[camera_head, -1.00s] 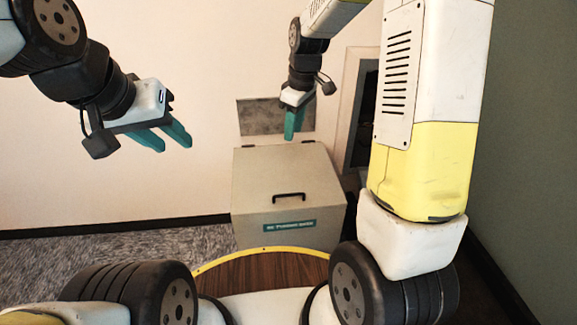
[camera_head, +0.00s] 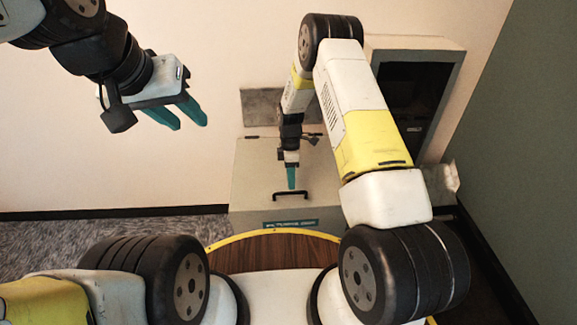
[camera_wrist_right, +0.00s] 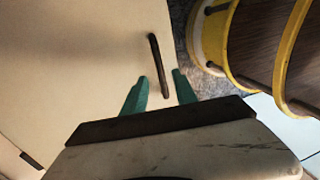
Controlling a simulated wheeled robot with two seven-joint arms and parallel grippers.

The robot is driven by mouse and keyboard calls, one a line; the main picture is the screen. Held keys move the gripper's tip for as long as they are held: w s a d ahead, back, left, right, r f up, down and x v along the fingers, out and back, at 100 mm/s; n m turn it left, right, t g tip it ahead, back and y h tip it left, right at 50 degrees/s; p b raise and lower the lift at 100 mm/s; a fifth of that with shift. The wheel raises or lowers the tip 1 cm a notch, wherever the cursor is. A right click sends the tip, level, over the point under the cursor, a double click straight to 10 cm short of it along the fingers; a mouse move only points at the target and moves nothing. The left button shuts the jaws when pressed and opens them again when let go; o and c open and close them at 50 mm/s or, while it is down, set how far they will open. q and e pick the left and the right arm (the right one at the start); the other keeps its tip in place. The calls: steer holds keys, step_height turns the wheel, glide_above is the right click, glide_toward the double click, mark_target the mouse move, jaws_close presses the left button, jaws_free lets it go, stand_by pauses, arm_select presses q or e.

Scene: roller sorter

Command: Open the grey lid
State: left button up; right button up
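The lid fills the left of the right wrist view (camera_wrist_right: 80,70), with the handle (camera_wrist_right: 160,68) near the middle. My right gripper (camera_head: 291,186) points down just above the handle in the head view. In the wrist view its teal fingers (camera_wrist_right: 160,88) are apart, with the handle's near end between them; contact cannot be told. My left gripper (camera_head: 190,120) is open and empty, in the air at upper left.
The box front carries a teal label (camera_head: 291,223). A grey panel (camera_head: 262,105) is on the wall behind. A dark-fronted cabinet (camera_head: 415,95) stands at the back right. My round wooden top with yellow rim (camera_head: 270,252) is in front of the box. Carpet is clear at left.

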steer(key=shift+s+f, duration=0.2)
steer(key=shift+f, duration=0.8)
steer(key=shift+s+f, duration=0.2)
steer(key=shift+f, duration=0.75)
jaws_close()
